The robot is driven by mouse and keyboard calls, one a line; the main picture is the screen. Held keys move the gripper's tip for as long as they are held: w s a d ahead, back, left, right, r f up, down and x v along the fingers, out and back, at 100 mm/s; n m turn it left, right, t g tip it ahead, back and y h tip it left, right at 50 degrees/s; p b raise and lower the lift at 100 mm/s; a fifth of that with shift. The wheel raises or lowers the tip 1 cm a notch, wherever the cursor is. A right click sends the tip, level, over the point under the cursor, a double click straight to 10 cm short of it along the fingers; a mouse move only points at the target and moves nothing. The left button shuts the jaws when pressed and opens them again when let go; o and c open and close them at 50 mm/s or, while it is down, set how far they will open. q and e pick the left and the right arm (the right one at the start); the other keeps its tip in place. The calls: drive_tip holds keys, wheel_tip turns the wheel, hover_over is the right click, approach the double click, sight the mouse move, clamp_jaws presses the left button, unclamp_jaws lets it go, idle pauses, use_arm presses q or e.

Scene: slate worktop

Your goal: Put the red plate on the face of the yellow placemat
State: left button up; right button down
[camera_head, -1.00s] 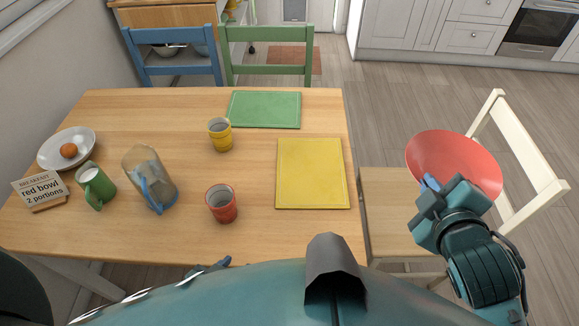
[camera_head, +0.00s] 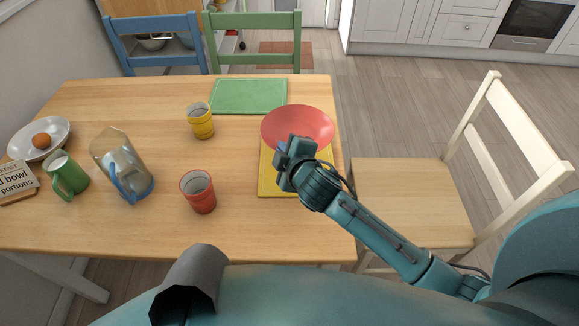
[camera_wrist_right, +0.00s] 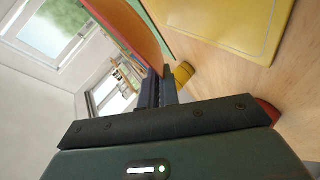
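The red plate (camera_head: 297,127) is a wide round dish, held by its near rim in my right gripper (camera_head: 292,150). In the head view it covers the far part of the yellow placemat (camera_head: 275,187). In the right wrist view the plate (camera_wrist_right: 138,28) shows edge-on between the fingers (camera_wrist_right: 160,90), with the placemat (camera_wrist_right: 235,18) apart from it, so the plate appears to be above the mat. The near part of the placemat is bare, partly hidden by my right wrist. My left gripper is not in view.
A green placemat (camera_head: 249,96) lies just behind. A yellow cup (camera_head: 201,122), a red cup (camera_head: 199,193) and a glass jug (camera_head: 122,165) stand to the left. A green mug (camera_head: 67,177) and a white plate with an egg (camera_head: 40,139) are farther left. A cream chair (camera_head: 410,190) stands at right.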

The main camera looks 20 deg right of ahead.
wheel_tip(320, 180, down, 4)
drive_tip(key=shift+f+b, duration=0.1)
drive_tip(key=shift+b, duration=0.2)
drive_tip(key=shift+f+b, duration=0.3)
drive_tip(key=shift+f, duration=1.25)
drive_tip(key=shift+f, duration=0.2)
drive_tip(key=c, duration=1.9)
unclamp_jaws()
drive_tip(key=shift+c, duration=0.2)
